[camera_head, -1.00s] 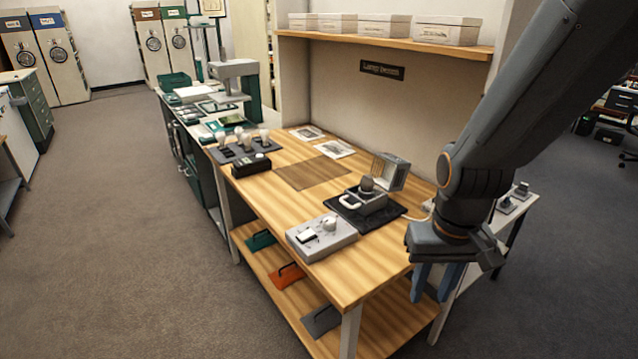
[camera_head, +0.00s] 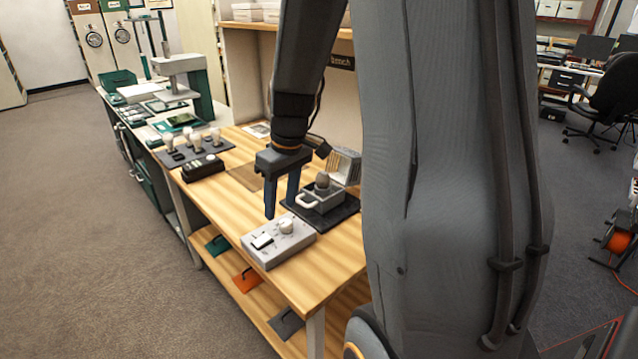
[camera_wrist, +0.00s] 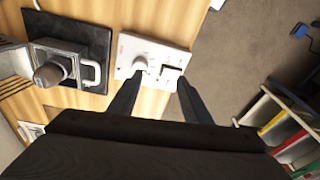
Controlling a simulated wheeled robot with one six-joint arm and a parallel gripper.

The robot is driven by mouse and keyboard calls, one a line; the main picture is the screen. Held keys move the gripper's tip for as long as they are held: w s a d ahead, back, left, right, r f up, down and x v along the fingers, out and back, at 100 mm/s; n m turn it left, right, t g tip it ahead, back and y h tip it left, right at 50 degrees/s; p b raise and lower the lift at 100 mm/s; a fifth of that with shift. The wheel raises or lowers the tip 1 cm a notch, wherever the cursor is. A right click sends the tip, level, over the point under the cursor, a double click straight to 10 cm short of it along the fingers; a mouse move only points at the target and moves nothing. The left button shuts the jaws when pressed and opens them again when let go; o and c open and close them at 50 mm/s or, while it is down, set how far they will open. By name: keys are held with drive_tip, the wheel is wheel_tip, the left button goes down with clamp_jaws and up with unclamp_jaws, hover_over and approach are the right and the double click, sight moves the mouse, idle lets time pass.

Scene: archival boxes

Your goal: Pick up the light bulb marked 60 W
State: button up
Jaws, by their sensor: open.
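Several pale light bulbs (camera_head: 195,141) stand upright in a dark rack (camera_head: 222,146) at the far left of the bench in the head view. Their markings are too small to read, so I cannot tell which says 60 W. My gripper (camera_head: 281,205) points down, open and empty, above the near part of the bench, well to the right and front of the bulbs. In the wrist view, my gripper (camera_wrist: 160,84) has its fingers apart over the edge of a light grey box (camera_wrist: 128,48). The bulbs are not recognisable in the wrist view.
The grey box (camera_head: 270,250) carries a white round piece and a switch. Beside it, a grey fixture (camera_head: 318,199) with an open lid and a handle sits on a black mat (camera_head: 345,209). A black box (camera_head: 203,169) stands before the rack. Bare wood lies between.

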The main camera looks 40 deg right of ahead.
drive_tip(key=w+d+n+y, duration=0.1)
drive_tip(key=w+d+n, duration=0.15)
drive_tip(key=d, duration=0.35)
drive_tip(key=w+d+n+y, duration=0.1)
drive_tip(key=w+d, duration=0.3)
drive_tip(key=d, duration=0.2)
drive_tip(key=n+t+y, duration=0.2)
drive_tip(key=n, duration=0.2)
approach(327, 173)
drive_tip(key=x, duration=0.5)
drive_tip(key=p+x, duration=0.3)
drive_tip(key=x, duration=0.3)
drive_tip(key=shift+a+f, duration=0.1)
drive_tip(key=shift+w+a+f, duration=0.15)
drive_tip(key=shift+w+f, duration=0.1)
drive_tip(key=shift+f, duration=0.3)
drive_tip(key=c, duration=0.8)
